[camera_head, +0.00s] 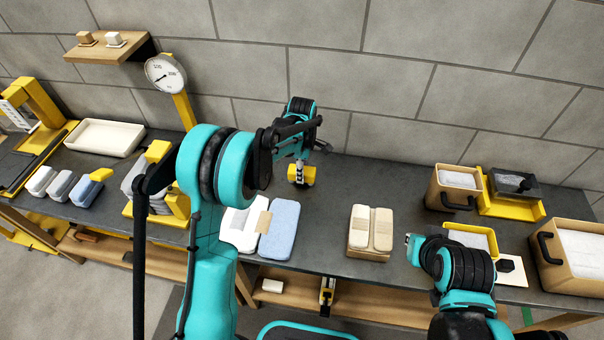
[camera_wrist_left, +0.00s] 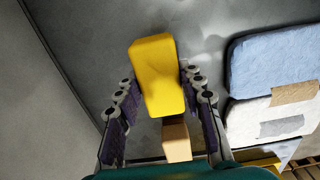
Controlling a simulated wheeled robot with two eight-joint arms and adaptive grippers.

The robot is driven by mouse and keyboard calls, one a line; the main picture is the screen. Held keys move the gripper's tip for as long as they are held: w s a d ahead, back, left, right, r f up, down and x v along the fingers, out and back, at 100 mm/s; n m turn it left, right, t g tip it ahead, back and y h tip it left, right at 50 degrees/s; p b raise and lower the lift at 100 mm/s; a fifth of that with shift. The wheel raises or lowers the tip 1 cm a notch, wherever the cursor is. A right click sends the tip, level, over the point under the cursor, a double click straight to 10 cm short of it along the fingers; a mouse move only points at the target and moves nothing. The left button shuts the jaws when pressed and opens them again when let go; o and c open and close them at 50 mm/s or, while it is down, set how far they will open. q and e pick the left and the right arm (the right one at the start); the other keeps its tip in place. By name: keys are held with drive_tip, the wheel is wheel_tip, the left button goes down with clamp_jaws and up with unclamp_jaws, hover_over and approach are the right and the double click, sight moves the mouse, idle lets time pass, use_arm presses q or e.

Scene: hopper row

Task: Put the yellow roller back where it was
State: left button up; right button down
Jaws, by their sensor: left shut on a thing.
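The yellow roller (camera_head: 302,175) has a yellow head and a wooden handle (camera_wrist_left: 176,141). It hangs in my left gripper (camera_head: 299,166), over the back of the dark bench near the wall. In the left wrist view the yellow head (camera_wrist_left: 156,72) sits between the two fingers of my left gripper (camera_wrist_left: 158,76), which is shut on the roller. In the head view the arm hides part of the grip. My right arm shows at the lower right, but its fingers are not in view.
White and blue slabs (camera_head: 280,228) lie on the bench, with a cream pair (camera_head: 371,230) to their right. Bins (camera_head: 453,188) and yellow trays (camera_head: 510,207) stand at right. A dial gauge (camera_head: 166,74) rises at left. Bare bench lies between the cream pair and the wall.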

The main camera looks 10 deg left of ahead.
use_arm(q)
drive_tip(key=shift+f, duration=0.35)
drive_tip(key=shift+r, duration=0.15)
drive_tip(key=o, duration=0.9)
drive_tip(key=shift+f, duration=0.25)
drive_tip(key=o, duration=0.4)
drive_tip(key=shift+r, duration=0.1)
